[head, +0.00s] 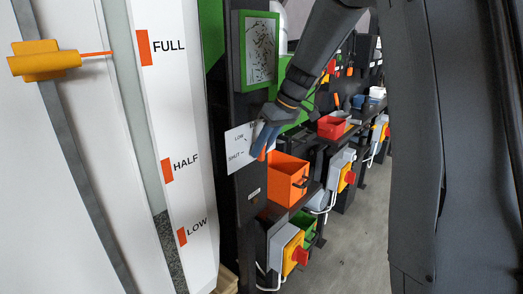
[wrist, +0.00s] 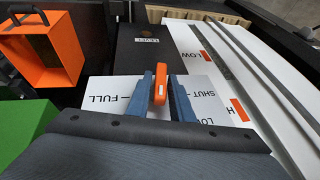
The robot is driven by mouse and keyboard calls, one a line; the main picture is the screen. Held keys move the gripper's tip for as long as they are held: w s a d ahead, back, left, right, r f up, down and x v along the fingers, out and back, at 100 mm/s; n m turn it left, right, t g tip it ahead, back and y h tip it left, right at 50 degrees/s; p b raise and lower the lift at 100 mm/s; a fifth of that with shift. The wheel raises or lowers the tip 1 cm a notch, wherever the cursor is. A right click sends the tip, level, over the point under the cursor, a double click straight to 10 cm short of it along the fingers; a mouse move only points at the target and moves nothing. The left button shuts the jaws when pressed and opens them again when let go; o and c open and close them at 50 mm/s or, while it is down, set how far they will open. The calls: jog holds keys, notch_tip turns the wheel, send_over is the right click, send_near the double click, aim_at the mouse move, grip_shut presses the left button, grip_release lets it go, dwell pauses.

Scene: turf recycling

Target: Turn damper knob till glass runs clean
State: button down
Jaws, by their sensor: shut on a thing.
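The damper knob (wrist: 159,92) is an orange bar in the wrist view. It stands in front of a white dial plate (wrist: 100,92) marked FULL, SHUT and LOW. My gripper (wrist: 160,82) has its two blue fingers on either side of the knob and is shut on it. In the head view my gripper (head: 265,140) is at the right edge of the dial plate (head: 238,150) and hides part of it. The mark the knob points to cannot be told. The green-framed glass (head: 259,50) above the plate shows many dark specks on a pale ground.
A white gauge board (head: 176,120) marked FULL, HALF and LOW stands left, with dark granules (head: 169,245) low in its strip. A yellow pointer (head: 44,61) sits near FULL. Open floor (head: 355,240) lies right.

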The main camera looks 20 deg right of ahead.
jog(key=g+y, duration=0.1)
jog(key=y, duration=0.1)
jog(key=m+g+y+b, duration=0.1)
jog(key=g+y, duration=0.1)
jog(key=y, duration=0.1)
jog(key=shift+w+d+f, duration=0.1)
jog(key=shift+d+f, duration=0.05)
dwell(0.5)
jog(key=c, duration=1.8)
grip_release()
jog(key=shift+o, duration=0.2)
jog(key=b+v, duration=0.2)
jog(key=v, duration=0.5)
jog(key=shift+d+r+b, duration=0.25)
jog(key=shift+d+b, duration=0.1)
jog(key=shift+b, duration=0.05)
